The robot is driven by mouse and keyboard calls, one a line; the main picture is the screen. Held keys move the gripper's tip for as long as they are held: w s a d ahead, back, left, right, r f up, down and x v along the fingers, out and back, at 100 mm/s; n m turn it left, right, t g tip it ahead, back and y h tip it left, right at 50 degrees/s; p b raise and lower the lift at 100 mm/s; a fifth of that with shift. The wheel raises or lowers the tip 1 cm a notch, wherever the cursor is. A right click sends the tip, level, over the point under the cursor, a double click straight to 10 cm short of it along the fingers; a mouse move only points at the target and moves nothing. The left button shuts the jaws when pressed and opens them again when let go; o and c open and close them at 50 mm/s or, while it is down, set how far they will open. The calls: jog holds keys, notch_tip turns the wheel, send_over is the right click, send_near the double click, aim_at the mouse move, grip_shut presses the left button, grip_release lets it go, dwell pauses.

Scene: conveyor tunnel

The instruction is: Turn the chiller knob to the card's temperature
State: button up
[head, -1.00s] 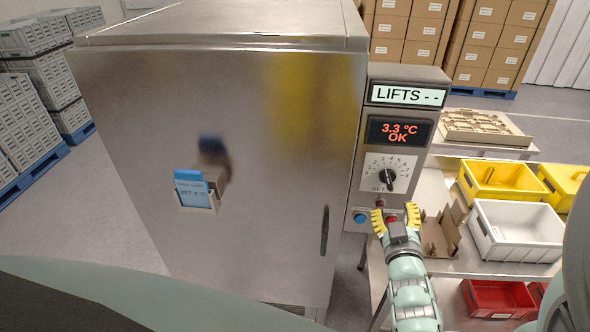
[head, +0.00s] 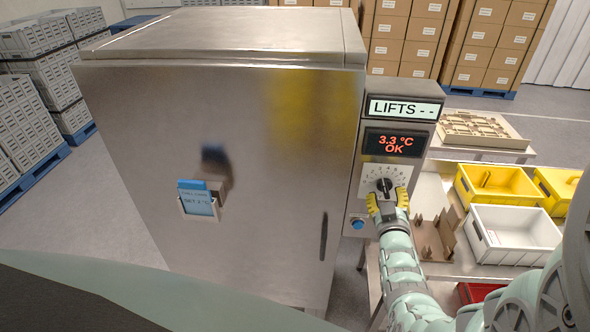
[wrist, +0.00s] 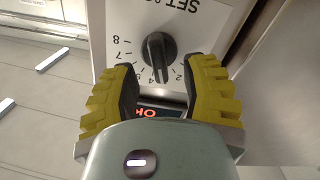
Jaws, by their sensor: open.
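The chiller knob (head: 384,185) is a black dial on a white numbered plate on the chiller's control panel. In the wrist view, the knob (wrist: 158,50) appears upside down, its ridge toward the middle numbers near 4; the exact setting is unclear. My gripper (head: 387,199) is open at the knob's lower side, its yellow fingers spread. In the wrist view, the fingertips of my gripper (wrist: 165,66) flank the knob with gaps on both sides. The card (head: 197,202) sits in a holder on the chiller door; its "SET" number is too blurred to read surely.
The red display (head: 395,143) reads 3.3 °C OK. Above it, the counter (head: 403,109) reads "LIFTS - -". A blue button (head: 358,223) is low on the panel. A white bin (head: 490,246) and yellow bins (head: 487,199) stand on the right.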

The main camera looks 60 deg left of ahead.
jog(key=shift+x, duration=1.3)
jog(key=shift+w, duration=0.15)
jog(key=shift+o, duration=0.5)
grip_shut()
